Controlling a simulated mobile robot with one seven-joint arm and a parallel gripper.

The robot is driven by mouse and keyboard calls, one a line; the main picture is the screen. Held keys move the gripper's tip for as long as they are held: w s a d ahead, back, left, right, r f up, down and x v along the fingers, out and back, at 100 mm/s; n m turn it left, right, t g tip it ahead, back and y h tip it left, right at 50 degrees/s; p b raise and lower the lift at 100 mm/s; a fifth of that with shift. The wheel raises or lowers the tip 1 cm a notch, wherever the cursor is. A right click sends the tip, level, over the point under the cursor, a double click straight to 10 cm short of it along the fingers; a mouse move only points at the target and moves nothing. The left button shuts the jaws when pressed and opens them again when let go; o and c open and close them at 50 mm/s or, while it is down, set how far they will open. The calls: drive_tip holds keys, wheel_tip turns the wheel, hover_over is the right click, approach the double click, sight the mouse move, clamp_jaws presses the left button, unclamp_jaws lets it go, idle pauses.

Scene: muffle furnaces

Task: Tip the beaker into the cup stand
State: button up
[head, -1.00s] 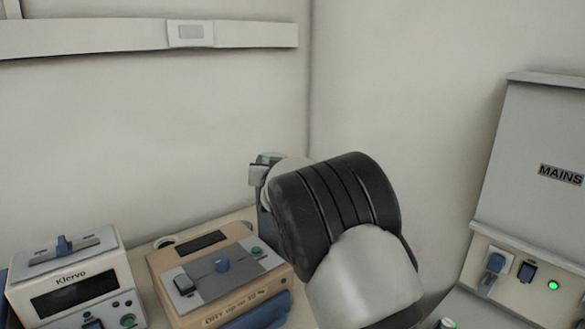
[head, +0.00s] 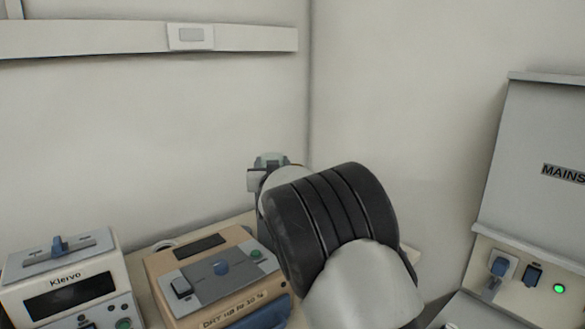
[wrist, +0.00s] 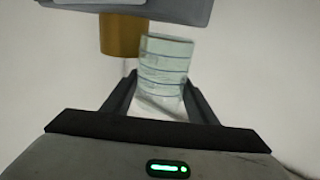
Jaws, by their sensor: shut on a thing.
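In the wrist view, my gripper (wrist: 160,88) is shut on a clear, pale green glass beaker (wrist: 165,60) with dark rings around it. The beaker stands up between the two fingers and looks slightly tilted, with something whitish at its lower end. In the head view, the beaker (head: 271,159) shows small and pale above my gripper (head: 258,178), which is mostly hidden behind my dark arm link. A brown-gold cylinder (wrist: 122,36) is behind and left of the beaker in the wrist view. I cannot make out the cup stand for certain in either view.
A grey MAINS panel (head: 540,165) is at right. A grey slab (wrist: 175,10) crosses the top of the wrist view.

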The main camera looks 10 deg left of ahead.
wheel_tip(320, 180, up, 4)
drive_tip(key=shift+r+p, duration=0.1)
drive_tip(key=shift+p, duration=0.85)
